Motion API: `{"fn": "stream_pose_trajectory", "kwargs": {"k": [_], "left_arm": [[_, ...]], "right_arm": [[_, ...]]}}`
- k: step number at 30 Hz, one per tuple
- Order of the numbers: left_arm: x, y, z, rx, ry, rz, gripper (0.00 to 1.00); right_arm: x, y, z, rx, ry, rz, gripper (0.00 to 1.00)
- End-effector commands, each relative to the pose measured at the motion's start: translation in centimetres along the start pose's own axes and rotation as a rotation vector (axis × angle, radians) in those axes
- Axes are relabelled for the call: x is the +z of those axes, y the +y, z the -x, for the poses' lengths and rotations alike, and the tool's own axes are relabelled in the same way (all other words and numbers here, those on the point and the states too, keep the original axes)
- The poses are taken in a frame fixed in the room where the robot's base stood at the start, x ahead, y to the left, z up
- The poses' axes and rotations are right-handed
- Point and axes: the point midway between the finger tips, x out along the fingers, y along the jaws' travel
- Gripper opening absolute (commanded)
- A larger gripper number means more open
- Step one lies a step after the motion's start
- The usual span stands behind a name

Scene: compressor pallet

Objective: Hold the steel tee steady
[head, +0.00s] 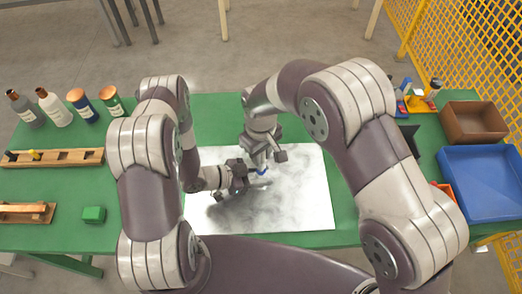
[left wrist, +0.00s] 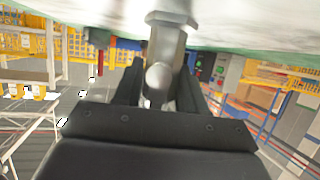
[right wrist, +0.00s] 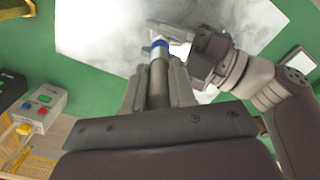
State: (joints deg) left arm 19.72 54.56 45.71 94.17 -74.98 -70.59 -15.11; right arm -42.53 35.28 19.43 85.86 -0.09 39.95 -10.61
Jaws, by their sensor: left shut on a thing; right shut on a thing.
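The steel tee (left wrist: 168,45) is a shiny grey fitting with a hex end, held between the jaws of my left gripper (left wrist: 158,90). In the head view my left gripper (head: 243,178) comes in from the left, low over the white sheet. My right gripper (right wrist: 158,90) is shut on a grey cylindrical part (right wrist: 158,78) with a blue band (right wrist: 158,44) near its tip. In the right wrist view the tip meets or nearly meets the tee (right wrist: 172,33); I cannot tell if they are joined. In the head view my right gripper (head: 262,158) is above the tee.
A smudged white sheet (head: 300,205) lies on the green table (head: 215,113). Bottles (head: 55,108), jars (head: 82,103), a wooden rack (head: 60,158) and a green block (head: 94,214) stand left. A brown bin (head: 473,120) and a blue tray (head: 490,180) stand right.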

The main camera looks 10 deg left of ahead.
Motion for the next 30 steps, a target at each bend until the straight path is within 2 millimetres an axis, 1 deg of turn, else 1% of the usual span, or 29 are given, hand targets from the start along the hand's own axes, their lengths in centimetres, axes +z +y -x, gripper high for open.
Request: {"fn": "stream_pose_trajectory", "kwargs": {"k": [29, 30], "left_arm": [[0.0, 0.0, 0.0, 0.0, 0.0, 0.0, 0.0], [0.0, 0.0, 0.0, 0.0, 0.0, 0.0, 0.0]], "right_arm": [[0.0, 0.0, -2.5, 0.0, 0.0, 0.0, 0.0], [0.0, 0.0, -2.5, 0.0, 0.0, 0.0, 0.31]]}}
